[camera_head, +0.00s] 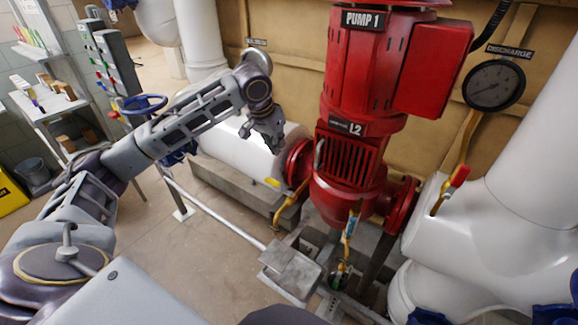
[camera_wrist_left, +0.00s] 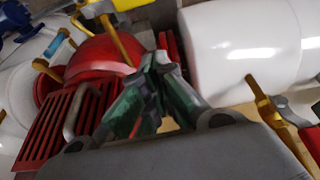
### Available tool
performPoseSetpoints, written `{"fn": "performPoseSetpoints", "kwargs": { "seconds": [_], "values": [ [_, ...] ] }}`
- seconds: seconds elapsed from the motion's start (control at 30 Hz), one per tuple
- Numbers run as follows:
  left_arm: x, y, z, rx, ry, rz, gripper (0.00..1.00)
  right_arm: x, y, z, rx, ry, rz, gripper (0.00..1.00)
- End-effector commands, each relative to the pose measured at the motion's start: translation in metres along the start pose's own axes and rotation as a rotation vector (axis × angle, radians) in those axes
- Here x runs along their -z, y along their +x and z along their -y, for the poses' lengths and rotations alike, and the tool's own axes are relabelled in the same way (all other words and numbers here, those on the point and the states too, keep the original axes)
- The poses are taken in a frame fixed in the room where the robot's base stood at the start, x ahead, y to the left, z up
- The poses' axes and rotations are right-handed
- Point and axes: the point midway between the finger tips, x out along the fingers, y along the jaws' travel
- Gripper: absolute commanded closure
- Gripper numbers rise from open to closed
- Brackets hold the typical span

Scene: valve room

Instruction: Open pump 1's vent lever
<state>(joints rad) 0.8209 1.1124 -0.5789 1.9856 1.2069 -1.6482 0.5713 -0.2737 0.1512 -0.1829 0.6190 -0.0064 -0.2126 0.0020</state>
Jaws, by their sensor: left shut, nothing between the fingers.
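Pump 1 (camera_head: 345,85) is a tall red pump with a "PUMP 1" plate and an "L2" label. Yellow levers or pipes show around it: one at its lower left (camera_head: 288,205), one with a blue tag below it (camera_head: 348,228), and a yellow pipe with a red handle (camera_head: 458,177) at right. I cannot tell which is the vent lever. My left gripper (camera_head: 274,146) is shut and empty, pointing down left of the pump, above the white pipe. In the left wrist view, the gripper (camera_wrist_left: 164,75) is in front of the red pump body (camera_wrist_left: 100,62). My right gripper is out of view.
A pressure gauge (camera_head: 494,85) marked "DISCHARGE" hangs at right beside large white pipes (camera_head: 530,170). A horizontal white pipe (camera_head: 235,150) meets the pump's left flange. A shelf cart (camera_head: 50,105) and a control panel (camera_head: 115,65) stand at left.

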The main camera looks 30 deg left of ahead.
Motion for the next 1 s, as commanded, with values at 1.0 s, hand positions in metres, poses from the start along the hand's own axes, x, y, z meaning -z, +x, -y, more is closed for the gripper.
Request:
{"fn": "performPoseSetpoints", "kwargs": {
  "seconds": [1.0],
  "values": [
    [-0.012, 0.010, -0.003, 0.016, 0.015, 0.022, 1.00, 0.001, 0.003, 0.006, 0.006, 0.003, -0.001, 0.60]
  ]
}}
